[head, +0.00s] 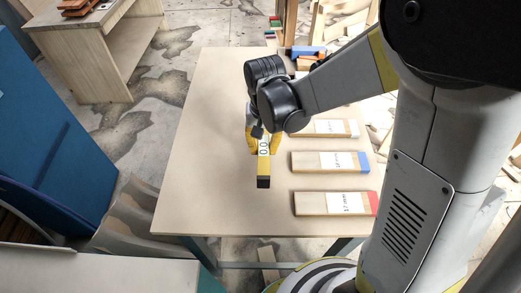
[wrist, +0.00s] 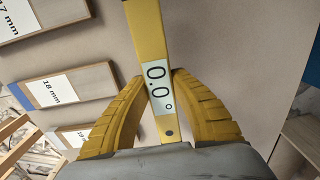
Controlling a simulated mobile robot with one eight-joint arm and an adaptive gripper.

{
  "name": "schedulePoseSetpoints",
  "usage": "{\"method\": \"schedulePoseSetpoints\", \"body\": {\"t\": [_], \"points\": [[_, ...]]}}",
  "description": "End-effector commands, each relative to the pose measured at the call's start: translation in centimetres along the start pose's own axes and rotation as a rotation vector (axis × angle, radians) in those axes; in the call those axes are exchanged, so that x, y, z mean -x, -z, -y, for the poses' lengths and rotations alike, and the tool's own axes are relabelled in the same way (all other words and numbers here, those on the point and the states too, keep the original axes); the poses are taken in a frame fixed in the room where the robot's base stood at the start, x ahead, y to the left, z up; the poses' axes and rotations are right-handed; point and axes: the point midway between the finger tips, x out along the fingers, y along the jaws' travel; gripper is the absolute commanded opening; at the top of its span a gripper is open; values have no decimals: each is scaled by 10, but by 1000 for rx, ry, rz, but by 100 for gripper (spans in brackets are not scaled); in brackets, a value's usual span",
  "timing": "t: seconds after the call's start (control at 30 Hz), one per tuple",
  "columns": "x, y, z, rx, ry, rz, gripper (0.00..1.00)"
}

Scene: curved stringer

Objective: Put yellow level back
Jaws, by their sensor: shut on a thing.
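The yellow level (head: 263,166) has a black end cap and a white label reading 0.0°. My gripper (head: 257,137) is shut on it above the wooden table (head: 213,199). In the wrist view the yellow level (wrist: 149,42) runs between the two yellow fingers of my gripper (wrist: 161,84), which close on it around the label. In the head view my arm and wrist hide part of the level's far end. I cannot tell exactly how high the level is above the table.
To the right lie wooden blocks labelled 17 mm with a red end (head: 335,203), 18 mm with a blue end (head: 329,162), and another labelled block (head: 323,128). A blue object (head: 307,51) lies at the table's far edge. The table's left half is clear.

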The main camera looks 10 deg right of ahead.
Motion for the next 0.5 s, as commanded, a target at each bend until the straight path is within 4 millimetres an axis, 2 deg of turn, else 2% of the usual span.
{"method": "schedulePoseSetpoints", "body": {"t": [0.17, 0.37, 0.5], "points": [[-10, 2, 5, -2, 0, 0, 0], [-41, 2, 4, -1, 0, 0, 0], [-43, 2, 4, -1, 0, 0, 0]]}}
